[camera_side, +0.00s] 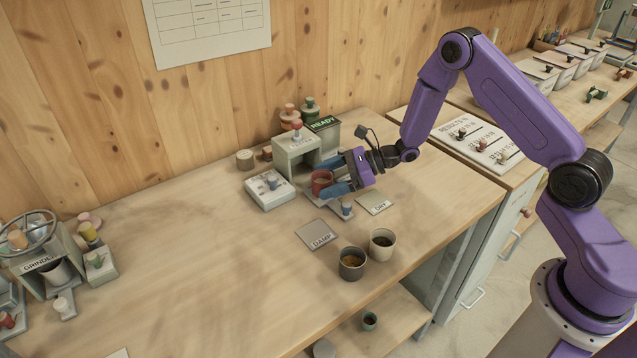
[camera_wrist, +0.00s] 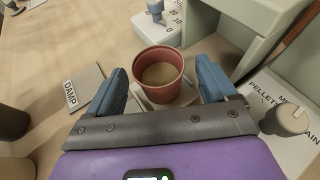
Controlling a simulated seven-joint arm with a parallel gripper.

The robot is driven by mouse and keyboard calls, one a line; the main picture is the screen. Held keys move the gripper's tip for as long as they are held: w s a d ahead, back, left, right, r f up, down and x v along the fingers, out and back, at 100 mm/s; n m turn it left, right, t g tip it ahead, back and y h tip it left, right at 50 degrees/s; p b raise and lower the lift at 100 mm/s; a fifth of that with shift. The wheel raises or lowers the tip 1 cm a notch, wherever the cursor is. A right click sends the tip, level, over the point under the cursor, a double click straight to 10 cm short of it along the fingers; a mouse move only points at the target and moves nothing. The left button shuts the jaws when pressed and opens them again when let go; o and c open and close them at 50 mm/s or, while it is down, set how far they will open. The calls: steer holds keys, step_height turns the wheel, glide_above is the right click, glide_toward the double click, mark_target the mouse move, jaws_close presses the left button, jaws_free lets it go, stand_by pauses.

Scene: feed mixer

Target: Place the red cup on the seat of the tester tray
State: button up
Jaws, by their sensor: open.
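The red cup (camera_side: 321,182) stands upright in front of the grey tester (camera_side: 297,154), and brownish contents show inside it. In the wrist view the red cup (camera_wrist: 160,80) is between my two blue fingers, with a gap on each side. My gripper (camera_side: 335,184) is open around it; it also shows in the wrist view (camera_wrist: 160,90). A pale tray (camera_side: 341,207) with a blue knob shows partly beneath and beside the cup. Its seat is hidden, and I cannot tell whether the cup rests fully on it.
A DAMP plate (camera_side: 316,234) and a DRY plate (camera_side: 374,204) lie nearby. A dark cup (camera_side: 352,263) and a pale cup (camera_side: 382,244) stand near the front edge. A white box with a knob (camera_side: 269,189) is left of the tester. The table's left middle is clear.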

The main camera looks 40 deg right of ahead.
steer(key=v, duration=0.9)
steer(key=s+a+r+n+g+h, duration=0.1)
steer(key=s+a+r+n+g, duration=0.3)
steer(key=s+a+n+g, duration=0.35)
steer(key=s+a+r+n+g, duration=0.4)
steer(key=s+n, duration=0.4)
steer(key=s, duration=0.3)
steer(key=s+d+r+n+t+h, duration=0.2)
steer(key=s+d+n+h, duration=0.2)
steer(key=s+n, duration=0.3)
steer(key=s+d+r+n+t+h, duration=0.2)
steer(key=s+d+n+h, duration=0.2)
steer(key=n, duration=0.9)
steer(key=s+h, duration=0.2)
steer(key=s, duration=0.2)
steer(key=shift+d+r+n+t, duration=0.3)
steer(key=shift+d+n+t, duration=0.05)
steer(key=shift+d, duration=0.05)
